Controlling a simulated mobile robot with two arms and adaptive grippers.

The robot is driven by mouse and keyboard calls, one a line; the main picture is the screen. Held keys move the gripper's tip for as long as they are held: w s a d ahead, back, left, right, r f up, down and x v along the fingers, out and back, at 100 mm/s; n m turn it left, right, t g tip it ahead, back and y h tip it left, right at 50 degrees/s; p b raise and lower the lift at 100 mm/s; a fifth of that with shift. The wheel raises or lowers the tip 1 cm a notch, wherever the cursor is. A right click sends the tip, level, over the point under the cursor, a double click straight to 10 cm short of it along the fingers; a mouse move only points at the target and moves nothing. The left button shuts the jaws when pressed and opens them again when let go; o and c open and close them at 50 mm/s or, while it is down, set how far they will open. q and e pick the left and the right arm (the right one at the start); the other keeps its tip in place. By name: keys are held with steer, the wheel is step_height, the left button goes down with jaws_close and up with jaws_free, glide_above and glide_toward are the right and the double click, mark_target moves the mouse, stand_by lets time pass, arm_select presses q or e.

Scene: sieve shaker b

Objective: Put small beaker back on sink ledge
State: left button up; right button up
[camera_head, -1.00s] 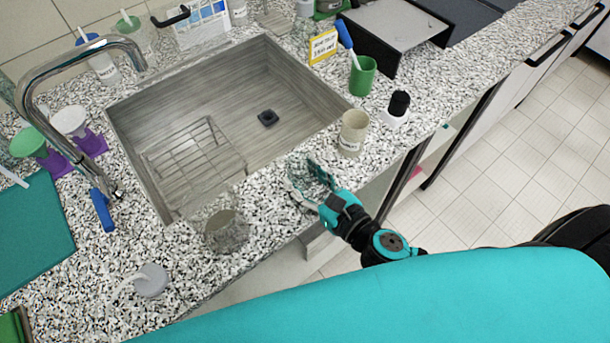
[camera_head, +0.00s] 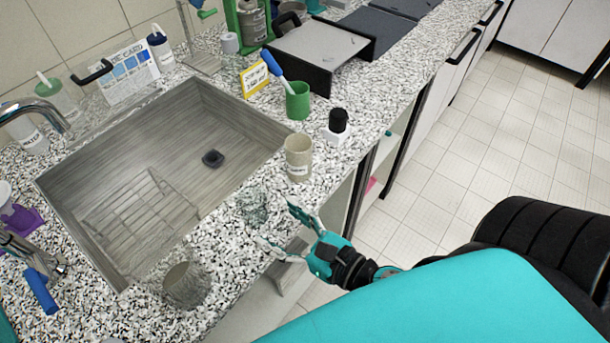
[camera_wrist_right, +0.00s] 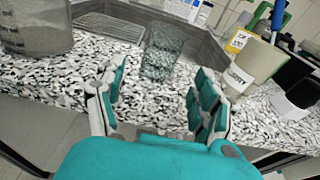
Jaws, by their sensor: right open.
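The small beaker (camera_head: 254,205) is clear glass and stands upright on the speckled ledge in front of the sink (camera_head: 165,160). In the right wrist view the beaker (camera_wrist_right: 160,55) stands ahead of the open fingers, apart from them. My right gripper (camera_head: 275,224) is open and empty at the ledge's front edge, just in front of the beaker; its fingers also show in the right wrist view (camera_wrist_right: 155,105). My left gripper is not in view.
A larger beaker (camera_head: 186,286) stands left of the small one. A beige labelled cup (camera_head: 298,158), a black-capped bottle (camera_head: 337,127) and a green cup (camera_head: 297,101) with a blue-handled brush stand to the right. A wire rack (camera_head: 140,222) lies in the sink.

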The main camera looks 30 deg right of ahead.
steer(key=shift+b+v, duration=0.35)
steer(key=shift+v, duration=2.45)
steer(key=s+d+f+n+g+h, duration=0.1)
steer(key=d+f+n+g+h, duration=0.15)
steer(key=f+n, duration=1.05)
steer(key=s+d+f+n+g+h, duration=0.1)
steer(key=d+f+n+g, duration=0.25)
steer(key=f, duration=1.65)
steer(key=s+d+f+n+g+h, duration=0.1)
steer(key=s+f+n+g, duration=0.3)
steer(key=s+f+n, duration=0.5)
steer(key=s+f+n+g+h, duration=0.1)
steer(key=s+f+n+g, duration=0.3)
steer(key=s+f+n, duration=0.5)
step_height(320, 180, down, 5)
steer(key=shift+s+d+f, duration=0.2)
steer(key=shift+s+d, duration=0.1)
steer(key=shift+d, duration=0.1)
